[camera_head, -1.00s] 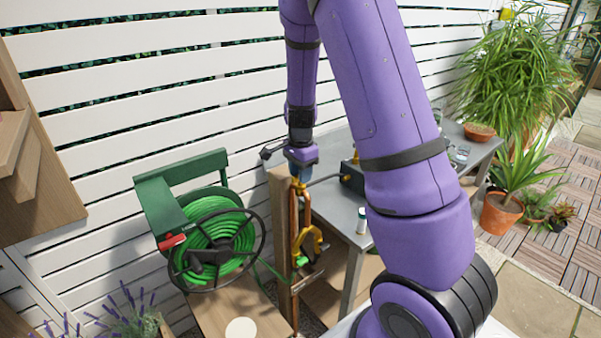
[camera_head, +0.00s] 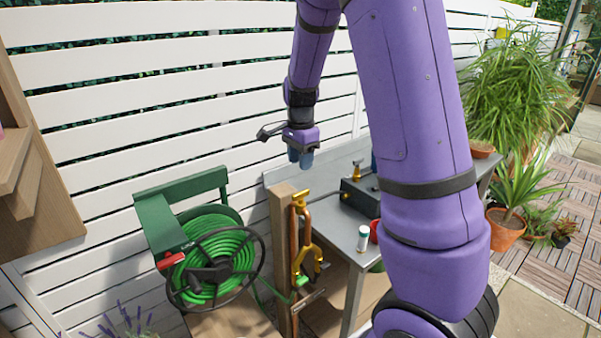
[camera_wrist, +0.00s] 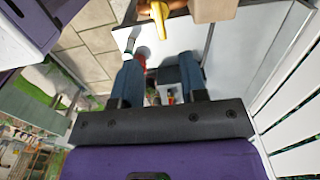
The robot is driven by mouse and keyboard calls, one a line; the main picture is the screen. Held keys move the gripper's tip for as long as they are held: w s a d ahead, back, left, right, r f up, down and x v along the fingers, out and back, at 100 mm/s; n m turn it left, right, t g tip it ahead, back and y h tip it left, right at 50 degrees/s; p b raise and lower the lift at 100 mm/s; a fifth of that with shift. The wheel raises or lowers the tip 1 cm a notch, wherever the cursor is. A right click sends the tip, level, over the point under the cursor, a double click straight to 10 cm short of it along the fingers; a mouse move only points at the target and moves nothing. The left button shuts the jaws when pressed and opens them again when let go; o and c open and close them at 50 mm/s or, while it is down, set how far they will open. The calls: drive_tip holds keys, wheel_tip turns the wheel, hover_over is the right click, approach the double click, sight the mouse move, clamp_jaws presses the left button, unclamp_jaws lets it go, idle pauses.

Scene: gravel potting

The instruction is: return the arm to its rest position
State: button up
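My gripper (camera_head: 301,160) hangs above the wooden post and the near end of the grey bench, with its blue fingers pointing down. In the wrist view my gripper (camera_wrist: 160,78) shows two blue fingers spread apart with nothing held between them. A tool with a yellow top and an orange shaft (camera_head: 294,235) hangs along the wooden post (camera_head: 282,260), below and apart from the fingers. Its yellow end (camera_wrist: 160,18) also shows in the wrist view, beyond the fingertips. My purple arm hides part of the bench.
The grey bench (camera_head: 338,225) carries a dark box with a brass fitting (camera_head: 358,190) and a white bottle (camera_head: 363,238). A green hose reel (camera_head: 215,265) stands left of the post. A slatted white fence (camera_head: 130,110) runs behind. Potted plants (camera_head: 512,205) stand right.

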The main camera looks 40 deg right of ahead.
drive_tip(key=shift+r, duration=0.45)
drive_tip(key=s+a+r+n+t+y, duration=0.1)
drive_tip(key=s+a+r+n, duration=0.3)
drive_tip(key=s+r, duration=0.2)
drive_tip(key=s+a+r+n+t, duration=0.2)
drive_tip(key=s+a+r+n, duration=0.2)
drive_tip(key=s+r, duration=0.15)
drive_tip(key=s+a+r+n+t, duration=0.1)
drive_tip(key=s+a+r+n, duration=0.1)
drive_tip(key=s+n, duration=0.3)
drive_tip(key=s+a+r+n+t+h, duration=0.1)
drive_tip(key=s+a+r+n, duration=0.1)
drive_tip(key=s, duration=0.8)
drive_tip(key=shift+a+r+n, duration=0.4)
drive_tip(key=shift+a+n, duration=0.15)
drive_tip(key=shift+n, duration=0.85)
